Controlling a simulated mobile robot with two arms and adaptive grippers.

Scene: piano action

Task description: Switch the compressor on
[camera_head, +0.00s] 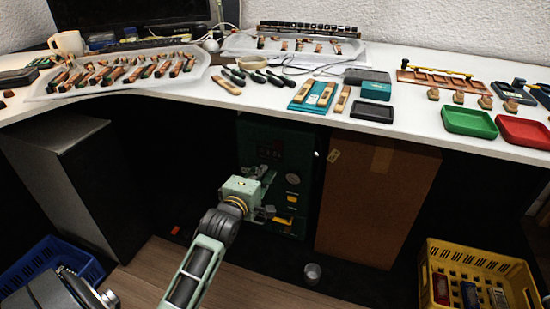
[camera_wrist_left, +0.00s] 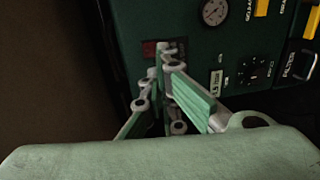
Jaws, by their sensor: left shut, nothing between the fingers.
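The compressor (camera_head: 307,160) is a dark green box under the desk. It has a round gauge (camera_head: 293,179) and a yellow part low on its front. The left wrist view shows its green panel (camera_wrist_left: 130,20) close up, with a gauge (camera_wrist_left: 213,12), a black dial (camera_wrist_left: 255,70) and yellow handles. My left gripper (camera_head: 272,190) is in front of the panel, shut and empty. In the left wrist view its fingertips (camera_wrist_left: 160,66) are beside a small dark red part (camera_wrist_left: 149,48), which they partly cover; I cannot tell if they touch it. My right gripper is out of view.
A brown panel (camera_head: 375,200) stands right of the compressor and a dark cabinet (camera_head: 70,170) stands to the left. The white desk (camera_head: 230,95) overhangs above. A small metal cup (camera_head: 312,273) and a yellow crate (camera_head: 480,257) are on the floor to the right.

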